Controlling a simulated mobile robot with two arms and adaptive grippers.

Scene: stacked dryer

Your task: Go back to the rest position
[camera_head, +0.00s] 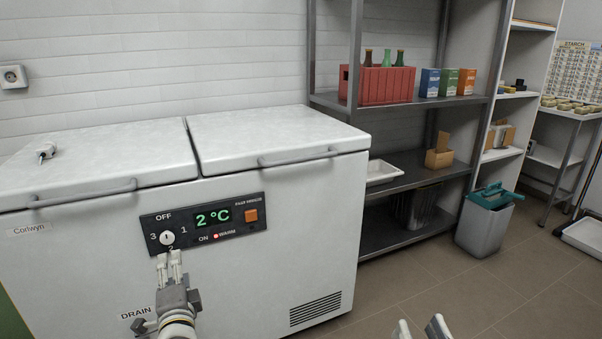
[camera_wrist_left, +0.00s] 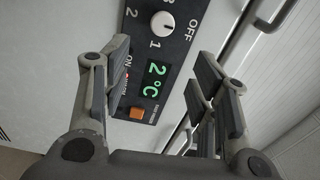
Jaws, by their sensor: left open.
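My left gripper (camera_head: 169,260) is in front of the white chest freezer (camera_head: 270,215), just below the round white knob (camera_head: 167,238) on its dark control panel (camera_head: 200,221). In the left wrist view, my left gripper (camera_wrist_left: 160,75) is open, with its fingers well apart and nothing between them. The knob also shows there (camera_wrist_left: 163,24), beyond the fingertips. My right gripper (camera_head: 420,328) shows only its two fingertips at the bottom edge of the head view. They stand apart with nothing seen between them.
The green display (camera_head: 213,217) reads 2 °C beside an orange switch (camera_head: 251,215). Both freezer lids are shut, with bar handles (camera_head: 300,157) along the front. A metal shelf (camera_head: 410,180) and a grey bin (camera_head: 484,225) stand to the right.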

